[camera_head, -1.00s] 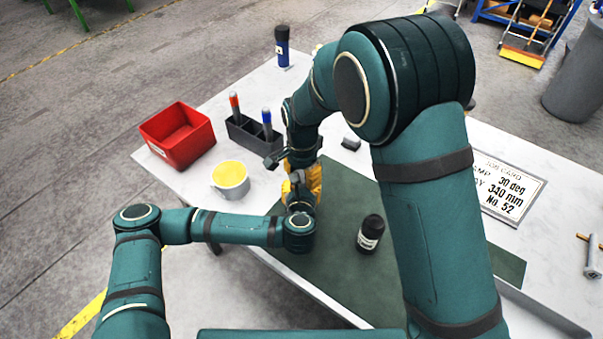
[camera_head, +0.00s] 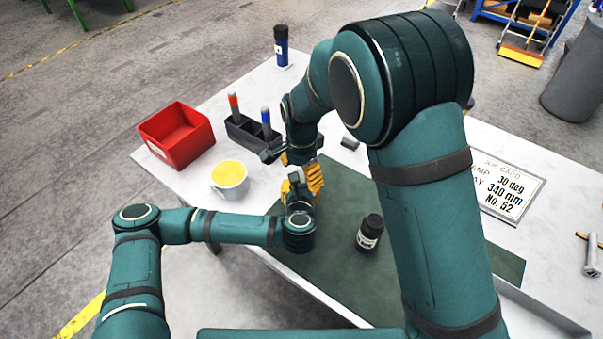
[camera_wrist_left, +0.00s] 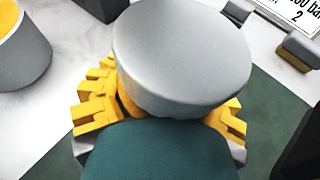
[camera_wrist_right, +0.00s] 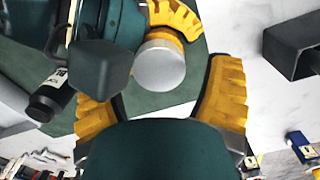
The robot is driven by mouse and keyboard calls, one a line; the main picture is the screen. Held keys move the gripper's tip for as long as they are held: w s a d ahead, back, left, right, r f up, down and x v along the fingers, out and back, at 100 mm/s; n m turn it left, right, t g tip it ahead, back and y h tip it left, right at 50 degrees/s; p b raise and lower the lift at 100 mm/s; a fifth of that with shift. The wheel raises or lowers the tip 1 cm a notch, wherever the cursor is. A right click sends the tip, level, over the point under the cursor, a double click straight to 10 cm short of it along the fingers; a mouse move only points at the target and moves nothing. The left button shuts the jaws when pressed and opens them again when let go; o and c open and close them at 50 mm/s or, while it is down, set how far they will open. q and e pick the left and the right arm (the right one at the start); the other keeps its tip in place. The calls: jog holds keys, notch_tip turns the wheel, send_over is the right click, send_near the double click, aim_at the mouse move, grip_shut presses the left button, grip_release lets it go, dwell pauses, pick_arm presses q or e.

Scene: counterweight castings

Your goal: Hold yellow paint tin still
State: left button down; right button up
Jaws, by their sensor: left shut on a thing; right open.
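A tin with a plain grey round top (camera_wrist_left: 185,50) and a little yellow below it is between the yellow fingers of my left gripper (camera_wrist_left: 160,115). I take it as the yellow paint tin; its grey top also shows in the right wrist view (camera_wrist_right: 158,66). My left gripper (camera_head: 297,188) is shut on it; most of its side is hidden. My right gripper (camera_head: 301,166) is open close by; in its wrist view the spread fingers (camera_wrist_right: 160,98) stand either side of the tin's top, apart from it.
A grey cup with yellow inside (camera_head: 229,180) stands left of the grippers. Behind are a red bin (camera_head: 178,137) and a dark holder (camera_head: 243,133) with markers. A black bottle (camera_head: 370,232) stands on the green mat (camera_head: 335,270). A job card (camera_head: 505,187) lies right.

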jog(key=shift+r, duration=1.9)
jog(key=shift+c, duration=0.2)
jog(key=s+d+r+n+g, duration=0.2)
jog(key=s+d+n+g, duration=0.15)
jog(key=d+n, duration=0.5)
jog(key=a+n, duration=0.2)
jog(key=n, duration=0.5)
jog(key=w+a+n+t, duration=0.1)
jog(key=a+n, duration=0.1)
jog(key=n, duration=0.6)
jog(key=w+a+n+t, duration=0.1)
jog(key=a+n, duration=0.1)
jog(key=n, duration=0.5)
jog(key=shift+w+a+r+n+t+h, duration=0.1)
jog(key=shift+w+a+n+t+h, duration=0.05)
jog(key=shift+a+n+t+h, duration=0.15)
jog(key=n, duration=0.2)
jog(key=a+n, duration=0.1)
jog(key=n, duration=0.1)
jog(key=shift+w+r, duration=0.25)
jog(key=shift+w, duration=0.05)
jog(key=n, duration=0.2)
jog(key=a+n+t, duration=0.1)
jog(key=n, duration=0.1)
jog(key=shift+w+r, duration=0.25)
jog(key=shift+r, duration=0.1)
